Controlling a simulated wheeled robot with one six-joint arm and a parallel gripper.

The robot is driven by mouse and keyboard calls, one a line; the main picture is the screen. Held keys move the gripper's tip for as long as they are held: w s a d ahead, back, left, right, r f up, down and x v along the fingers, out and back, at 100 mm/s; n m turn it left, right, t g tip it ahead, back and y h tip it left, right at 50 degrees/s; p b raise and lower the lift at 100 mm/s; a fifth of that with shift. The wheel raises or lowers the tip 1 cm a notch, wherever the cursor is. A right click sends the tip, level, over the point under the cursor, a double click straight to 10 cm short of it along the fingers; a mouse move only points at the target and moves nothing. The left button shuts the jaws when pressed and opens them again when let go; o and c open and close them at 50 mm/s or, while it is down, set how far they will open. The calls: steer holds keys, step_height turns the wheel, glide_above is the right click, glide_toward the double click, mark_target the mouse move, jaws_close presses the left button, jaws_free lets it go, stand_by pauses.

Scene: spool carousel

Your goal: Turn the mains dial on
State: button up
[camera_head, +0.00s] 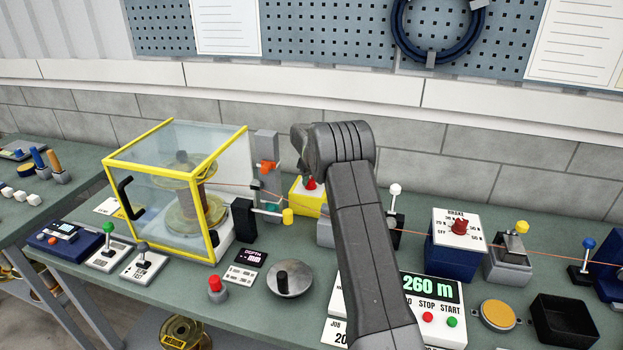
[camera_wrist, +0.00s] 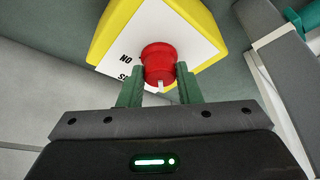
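The mains dial is a red knob with a white pointer mark, set on the pale face of a yellow box (camera_head: 303,199). In the wrist view the dial (camera_wrist: 158,63) stands between the green fingertips of my gripper (camera_wrist: 159,82), which are closed in against its two sides. Its pointer mark is at the bottom of the knob in that view. In the head view my forearm and wrist cover the fingers, and only part of the dial (camera_head: 311,183) shows.
A yellow-framed clear case (camera_head: 165,190) with a spool stands left. A brake dial box (camera_head: 456,260) stands right. A thin wire runs across the bench.

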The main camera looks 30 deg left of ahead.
steer(key=c, duration=0.4)
steer(key=shift+c, duration=0.2)
steer(key=shift+f+m, duration=0.1)
steer(key=shift+m, duration=0.2)
steer(key=shift+a+m+t+b, duration=0.1)
steer(key=shift+m+t+b, duration=0.3)
steer(key=shift+m+b, duration=0.45)
steer(key=shift+s+m+t+h+b, duration=0.1)
steer(key=shift+m+t+h+b, duration=0.5)
steer(key=shift+m, duration=1.15)
steer(key=o, duration=1)
